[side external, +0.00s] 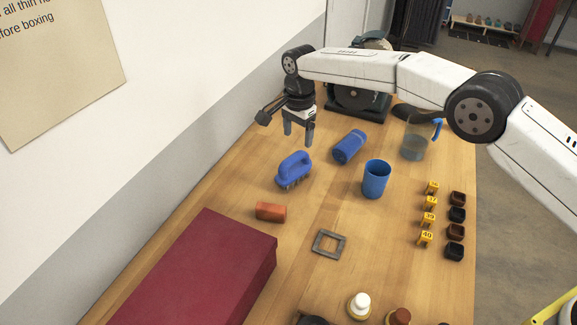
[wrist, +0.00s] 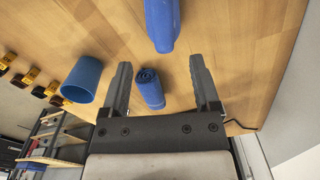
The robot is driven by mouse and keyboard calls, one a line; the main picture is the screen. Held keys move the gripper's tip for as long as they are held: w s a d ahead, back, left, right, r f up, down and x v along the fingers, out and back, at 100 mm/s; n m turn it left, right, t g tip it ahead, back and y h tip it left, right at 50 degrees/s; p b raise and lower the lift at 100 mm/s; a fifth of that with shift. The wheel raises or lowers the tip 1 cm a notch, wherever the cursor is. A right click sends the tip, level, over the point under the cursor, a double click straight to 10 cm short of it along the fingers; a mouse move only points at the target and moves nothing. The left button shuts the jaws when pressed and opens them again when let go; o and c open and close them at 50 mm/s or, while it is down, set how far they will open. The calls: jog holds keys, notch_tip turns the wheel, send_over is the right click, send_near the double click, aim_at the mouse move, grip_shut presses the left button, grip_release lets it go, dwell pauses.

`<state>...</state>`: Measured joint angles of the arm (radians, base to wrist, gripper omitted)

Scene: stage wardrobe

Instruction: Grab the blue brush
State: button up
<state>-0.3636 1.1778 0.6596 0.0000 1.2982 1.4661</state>
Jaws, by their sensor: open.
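The blue brush (side external: 293,167) sits on the wooden table with its bristles down and its looped handle on top. In the wrist view the brush (wrist: 162,22) shows at the top centre, beyond the fingertips and partly cut off by the frame edge. My gripper (side external: 299,132) is open and empty, its fingers pointing down, above and behind the brush in the side view. In the wrist view my gripper (wrist: 159,65) has its two fingers well apart, with nothing held between them.
An orange block (side external: 270,212), a large red box (side external: 205,268) and a grey square frame (side external: 328,243) are nearer. A clear pitcher (side external: 414,147) is behind. The wall runs along the left.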

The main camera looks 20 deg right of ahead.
aim_at(295, 155)
jog(key=shift+a+f, duration=0.15)
jog(key=shift+a, duration=0.25)
jog(key=shift+w+d+f, duration=0.1)
jog(key=shift+f, duration=3.85)
grip_shut()
